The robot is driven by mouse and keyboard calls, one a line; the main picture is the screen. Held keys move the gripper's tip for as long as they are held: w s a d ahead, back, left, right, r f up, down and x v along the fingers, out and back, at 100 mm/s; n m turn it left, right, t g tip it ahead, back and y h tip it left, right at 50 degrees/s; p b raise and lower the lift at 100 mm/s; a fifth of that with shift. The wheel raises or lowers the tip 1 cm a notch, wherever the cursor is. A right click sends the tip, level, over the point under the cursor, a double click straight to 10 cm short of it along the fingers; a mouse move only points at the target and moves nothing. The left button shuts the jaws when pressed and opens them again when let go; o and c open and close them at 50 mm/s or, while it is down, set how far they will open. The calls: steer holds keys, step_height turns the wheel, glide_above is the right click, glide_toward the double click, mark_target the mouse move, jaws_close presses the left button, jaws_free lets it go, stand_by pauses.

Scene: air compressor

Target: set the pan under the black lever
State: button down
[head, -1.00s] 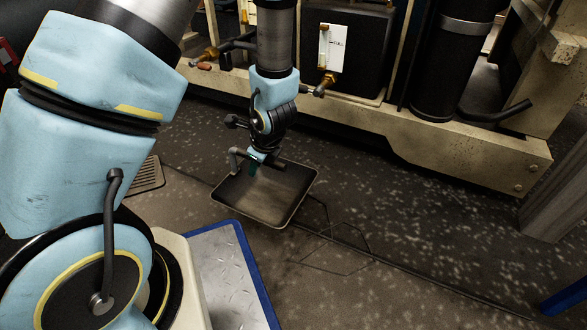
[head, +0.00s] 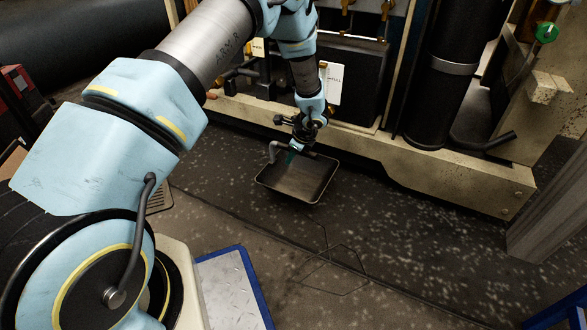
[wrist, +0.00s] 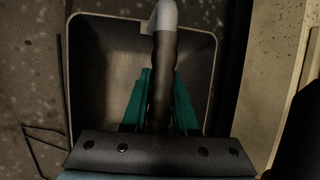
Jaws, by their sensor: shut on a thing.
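The pan (head: 300,180) is a shallow dark rectangular tray with a pale rim, near the foot of the machine in the head view. My gripper (head: 290,156) is at its far left edge, with teal fingers shut on the pan's handle. In the wrist view the fingers (wrist: 158,98) close around the dark handle, and the pan (wrist: 105,60) lies behind them. The pan looks roughly level; whether it is clear of the floor is hard to tell. The black lever (head: 490,141) sticks out low beside the black cylinder, to the right of the pan.
The machine's cream base beam (head: 430,165) runs just behind the pan. A black cylinder (head: 440,80) stands on it. The speckled floor (head: 420,235) below the lever is open. A thin cable lies on the floor (head: 335,268). A green-knobbed valve (head: 545,33) is at upper right.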

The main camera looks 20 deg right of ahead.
mark_target(290, 176)
steer(key=f+b, duration=0.1)
steer(key=f, duration=0.1)
steer(key=f+b, duration=0.3)
steer(key=f, duration=0.2)
steer(key=shift+w+d+f, duration=0.1)
steer(key=shift+w+d, duration=0.05)
steer(key=shift+w, duration=0.1)
steer(key=shift+w+d+b, duration=0.15)
steer(key=shift+d+b, duration=0.1)
steer(key=shift+b, duration=0.15)
steer(key=c, duration=0.7)
jaws_free()
